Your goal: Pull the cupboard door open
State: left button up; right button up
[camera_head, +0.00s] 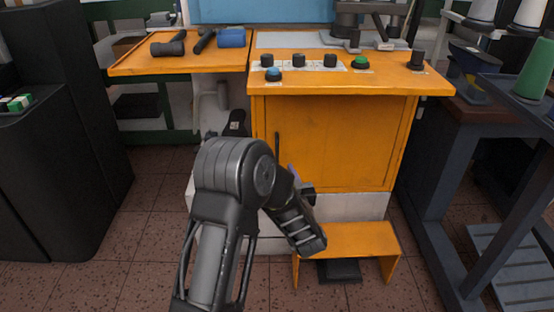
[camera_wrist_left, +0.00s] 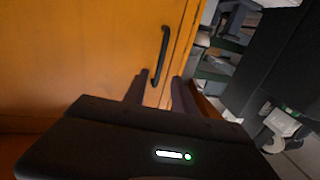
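The orange cupboard door (camera_head: 345,145) stands under the control panel and looks shut. Its dark vertical bar handle (camera_head: 277,147) is near the door's left edge. In the left wrist view the handle (camera_wrist_left: 165,48) shows close ahead on the orange door (camera_wrist_left: 75,50). My left gripper (camera_wrist_left: 160,77) is open, with its two fingers apart. The near end of the handle appears between the fingertips; I cannot tell whether they touch it. My right gripper is not in view.
An orange step stool (camera_head: 347,238) stands on the tiled floor in front of the cupboard. A dark metal frame (camera_head: 440,180) stands to the right, and a black cabinet (camera_head: 60,150) to the left. An orange side table (camera_head: 180,62) holds hammers. Floor at left is clear.

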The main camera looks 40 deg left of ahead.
pick_arm(q)
jog(key=b+x, duration=0.1)
jog(key=x, duration=0.6)
jog(key=shift+w+a, duration=0.2)
jog(key=shift+w, duration=0.1)
jog(key=shift+c, duration=0.4)
grip_shut()
dwell(0.8)
